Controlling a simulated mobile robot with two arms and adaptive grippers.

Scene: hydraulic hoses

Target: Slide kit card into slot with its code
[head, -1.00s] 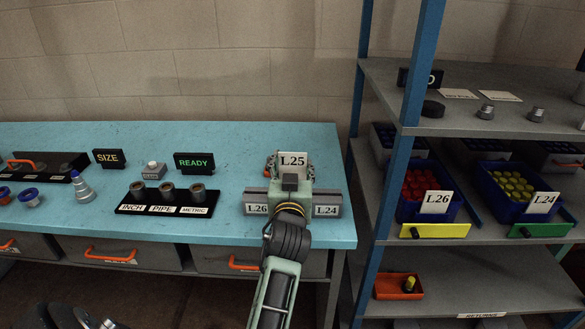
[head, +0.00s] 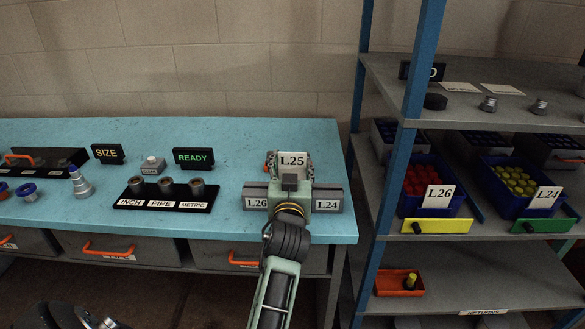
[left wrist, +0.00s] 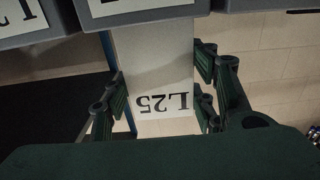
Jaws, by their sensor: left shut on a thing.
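A white kit card marked L25 (head: 292,158) stands upright in my left gripper (head: 291,170), whose fingers are shut at its two sides. Card and gripper are at the grey slot rack on the bench. The rack's left label reads L26 (head: 256,203) and its right label L24 (head: 327,204). The rack's middle is hidden behind my gripper. In the left wrist view, the card (left wrist: 155,70) is between the fingers, its code upside down, and runs up toward the grey rack (left wrist: 155,18). I cannot tell how deep it sits. My right gripper is out of view.
On the blue bench (head: 235,222), left of the rack, are a black tray with INCH, PIPE and METRIC sockets (head: 167,195), a READY sign (head: 193,158) and a SIZE sign (head: 107,153). A shelf with blue bins (head: 430,205) and a blue post (head: 408,130) stands right.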

